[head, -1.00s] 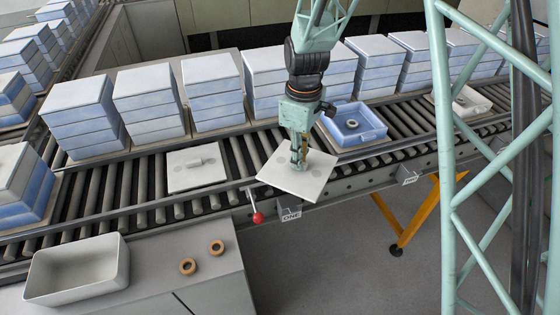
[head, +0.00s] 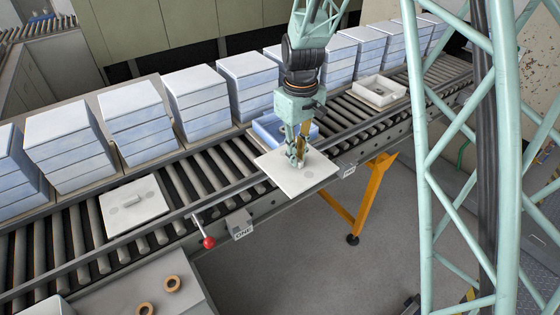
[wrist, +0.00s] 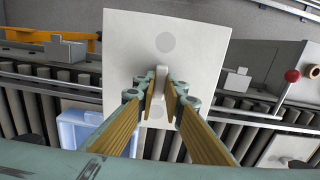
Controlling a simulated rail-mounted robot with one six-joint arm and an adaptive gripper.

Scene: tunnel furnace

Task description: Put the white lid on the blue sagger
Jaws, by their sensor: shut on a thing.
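My gripper (head: 297,160) is shut on the raised handle of a square white lid (head: 312,178). It holds the lid roughly level, above the front edge of the roller conveyor. In the wrist view the lid (wrist: 195,48) hangs below the fingers, with a grey round spot on it. The open blue sagger (head: 268,129) stands on the conveyor just behind the lid, partly hidden by my gripper and the lid. In the wrist view the blue sagger (wrist: 78,128) is at lower left, apart from the lid; its inside is mostly hidden.
A second white lid (head: 134,204) lies on the rollers at left. An open white sagger (head: 380,91) stands farther right. Stacks of lidded blue saggers (head: 202,101) line the back. A red-knobbed lever (head: 208,242) stands at the front edge. Two rings (head: 172,283) lie on the bench.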

